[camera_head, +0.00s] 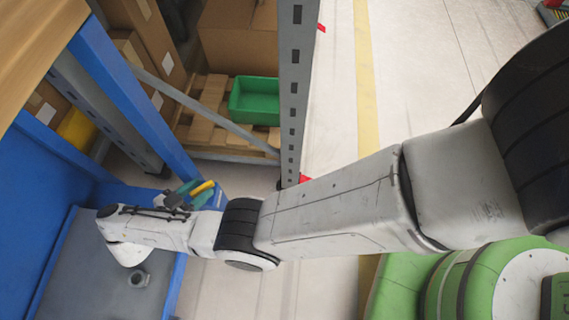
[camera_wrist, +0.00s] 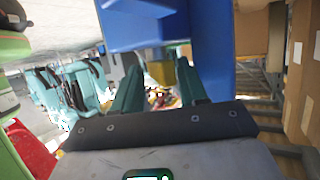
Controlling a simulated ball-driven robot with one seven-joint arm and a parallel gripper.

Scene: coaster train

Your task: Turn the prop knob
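My gripper (camera_head: 198,190) shows small at the left of the head view, beside the blue frame edge. In the wrist view its two teal fingers stand apart, and the gripper (camera_wrist: 159,68) is open. A short yellow piece shows by the fingers in the head view; I cannot tell whether they touch it. No knob can be made out for certain. A small grey round part (camera_head: 138,279) stands on the grey panel (camera_head: 95,270) below my wrist, apart from the fingers; I cannot tell whether it is the knob.
A blue frame (camera_head: 125,90) and a grey perforated post (camera_head: 296,85) stand near my arm. Behind them are cardboard boxes (camera_head: 238,40), pallets and a green bin (camera_head: 254,102). Blue seats (camera_wrist: 75,88) show at left in the wrist view.

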